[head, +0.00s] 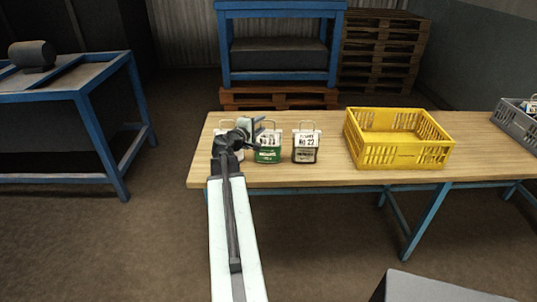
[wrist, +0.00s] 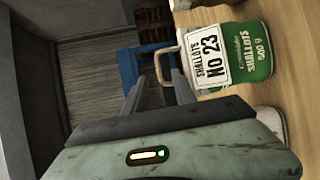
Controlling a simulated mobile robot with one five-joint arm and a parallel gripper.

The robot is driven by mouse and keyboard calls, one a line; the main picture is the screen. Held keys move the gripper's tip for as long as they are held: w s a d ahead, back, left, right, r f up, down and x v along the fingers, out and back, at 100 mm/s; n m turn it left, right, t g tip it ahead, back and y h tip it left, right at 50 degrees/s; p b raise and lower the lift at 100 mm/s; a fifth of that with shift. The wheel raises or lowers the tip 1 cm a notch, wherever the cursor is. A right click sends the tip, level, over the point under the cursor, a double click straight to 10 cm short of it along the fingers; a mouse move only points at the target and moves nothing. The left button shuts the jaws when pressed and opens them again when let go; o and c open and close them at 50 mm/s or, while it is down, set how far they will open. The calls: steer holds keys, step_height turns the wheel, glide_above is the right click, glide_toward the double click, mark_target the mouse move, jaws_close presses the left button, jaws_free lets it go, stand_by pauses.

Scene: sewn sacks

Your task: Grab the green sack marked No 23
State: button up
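The green sack marked No 23 (wrist: 232,57) stands on the table with a white label and a tan loop handle. In the head view the green sack (head: 268,154) is just right of my gripper (head: 252,130), which covers part of its top. In the wrist view my gripper (wrist: 158,92) has its two grey fingers apart, with nothing clamped between them. The sack's handle shows just beyond the fingertips; whether it reaches between them I cannot tell.
A dark brown sack marked No 22 (head: 306,148) stands close to the right of the green one. Another pale sack (head: 222,131) is partly hidden behind my arm on the left. A yellow crate (head: 405,155) and a grey crate (head: 517,127) stand farther right on the wooden table (head: 330,176).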

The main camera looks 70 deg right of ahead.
steer(key=shift+b+x, duration=0.65)
steer(key=shift+x, duration=3.3)
steer(key=shift+w+r, duration=0.1)
steer(key=shift+w, duration=0.05)
jaws_close()
steer(key=shift+a, duration=0.1)
